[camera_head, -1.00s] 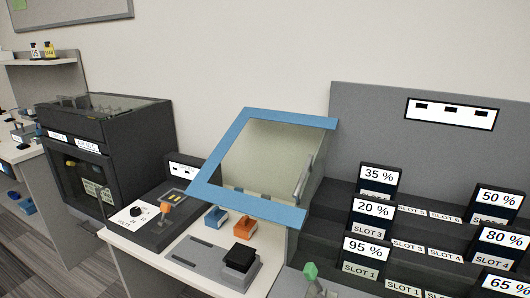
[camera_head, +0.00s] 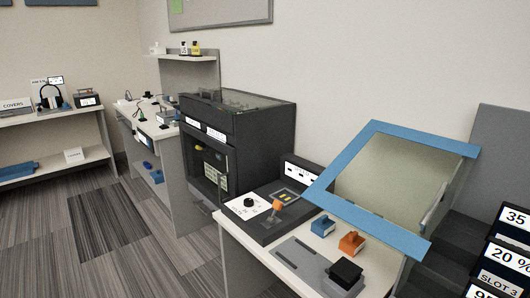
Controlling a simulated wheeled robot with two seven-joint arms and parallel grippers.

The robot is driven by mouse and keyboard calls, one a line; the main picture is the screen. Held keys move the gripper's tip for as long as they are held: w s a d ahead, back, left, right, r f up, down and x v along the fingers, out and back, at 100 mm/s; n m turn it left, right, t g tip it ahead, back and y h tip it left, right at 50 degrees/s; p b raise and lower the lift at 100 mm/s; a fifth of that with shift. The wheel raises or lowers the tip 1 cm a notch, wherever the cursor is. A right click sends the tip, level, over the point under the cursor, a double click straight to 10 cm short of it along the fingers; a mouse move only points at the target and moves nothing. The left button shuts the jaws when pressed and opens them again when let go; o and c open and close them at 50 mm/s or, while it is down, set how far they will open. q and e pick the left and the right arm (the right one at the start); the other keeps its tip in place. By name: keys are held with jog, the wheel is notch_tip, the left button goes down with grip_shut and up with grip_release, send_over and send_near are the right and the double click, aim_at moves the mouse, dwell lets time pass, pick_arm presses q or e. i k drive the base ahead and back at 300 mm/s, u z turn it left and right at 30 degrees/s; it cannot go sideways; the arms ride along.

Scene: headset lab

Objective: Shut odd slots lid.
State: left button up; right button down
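A blue-framed clear lid (camera_head: 343,205) stands tilted at the right, beside the dark stepped slot rack (camera_head: 452,252). A grey handle (camera_head: 432,215) shows through or on its right side. I see no label on the lid, so I cannot tell for sure that it is the odd slots lid. Cards on the rack, such as the SLOT 3 card (camera_head: 508,262), are partly cut off by the right edge. Neither of my grippers is in view.
A bench (camera_head: 240,240) holds an orange-knobbed control box (camera_head: 275,212), a blue block (camera_head: 323,226), an orange block (camera_head: 351,243) and a black pad (camera_head: 345,272). A dark cabinet (camera_head: 240,140) stands behind. Striped floor (camera_head: 100,230) lies open at left.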

aim_at(416, 247)
jog(key=u, duration=1.4)
jog(key=i, duration=3.4)
jog(key=z, duration=3.7)
jog(key=i, duration=0.5)
jog(key=u, duration=0.1)
